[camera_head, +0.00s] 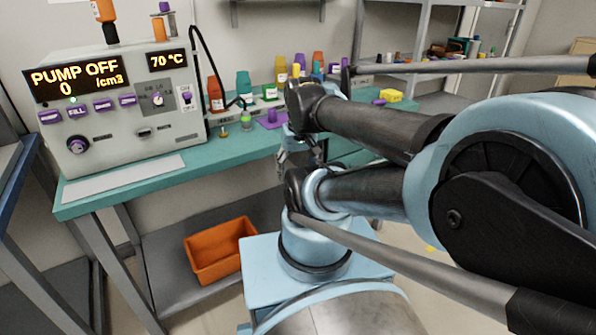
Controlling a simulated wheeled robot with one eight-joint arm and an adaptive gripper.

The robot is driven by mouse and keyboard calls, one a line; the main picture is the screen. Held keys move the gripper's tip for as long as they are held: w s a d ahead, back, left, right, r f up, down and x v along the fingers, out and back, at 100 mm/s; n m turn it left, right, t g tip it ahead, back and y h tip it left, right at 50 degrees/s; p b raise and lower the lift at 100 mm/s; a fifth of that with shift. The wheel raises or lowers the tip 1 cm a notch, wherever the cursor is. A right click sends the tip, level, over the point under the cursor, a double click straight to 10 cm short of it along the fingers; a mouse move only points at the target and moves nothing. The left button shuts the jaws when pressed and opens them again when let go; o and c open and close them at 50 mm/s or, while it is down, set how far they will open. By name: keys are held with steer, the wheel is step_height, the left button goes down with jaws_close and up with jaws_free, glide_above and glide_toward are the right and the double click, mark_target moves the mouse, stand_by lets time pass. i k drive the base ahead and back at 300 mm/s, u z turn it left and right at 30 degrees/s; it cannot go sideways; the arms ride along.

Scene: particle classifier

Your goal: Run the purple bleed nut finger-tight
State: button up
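The white machine (135,100) stands on the left of the teal bench, with displays reading PUMP OFF, 0 /cm3 and 70 °C. A small purple part (165,6) tops the grey fitting on the machine's roof; I cannot tell whether it is the bleed nut. A purple-centred knob (77,145) sits low on the machine's front. My gripper (300,154) seems to hang below my wrist, near the bench's front edge, right of the machine and well away from it. It is small and partly hidden by my arm, so its opening cannot be made out.
Bottles, including an orange-red one (215,94) and a teal one (244,85), stand along the back of the bench (190,168). A purple mat (272,119) lies near my wrist. An orange bin (219,250) sits on the lower shelf. My arm fills the right side.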

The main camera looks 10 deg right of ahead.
mark_target(76, 147)
steer(key=u, duration=2.1)
steer(key=k, duration=0.9)
steer(key=z, duration=0.3)
